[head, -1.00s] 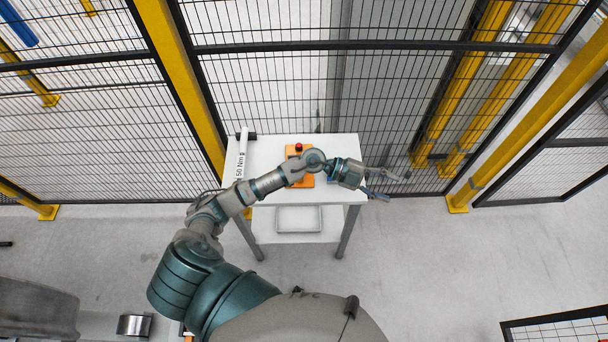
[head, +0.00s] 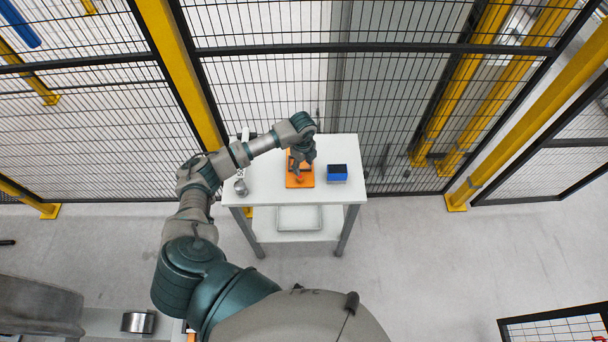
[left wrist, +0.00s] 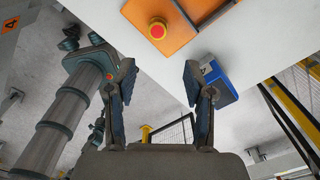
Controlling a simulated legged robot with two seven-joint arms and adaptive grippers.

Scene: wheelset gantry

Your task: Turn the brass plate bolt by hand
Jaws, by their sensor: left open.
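My left gripper (head: 303,158) is above the orange plate (head: 299,183) on the white table, pointing down and covering part of the plate. In the left wrist view the two fingers of my left gripper (left wrist: 160,92) are wide apart, with nothing between them. The orange plate (left wrist: 193,42) shows at the top of that view, beyond the fingertips, with a red button on a yellow base (left wrist: 157,29) on it. I cannot make out a brass bolt in either view. My right gripper is not in view.
A blue box (head: 337,174) stands right of the plate and also shows in the left wrist view (left wrist: 221,84). A grey metal piece (head: 240,187) lies at the white table's (head: 270,197) left front. A mesh fence (head: 270,95) rises behind the table.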

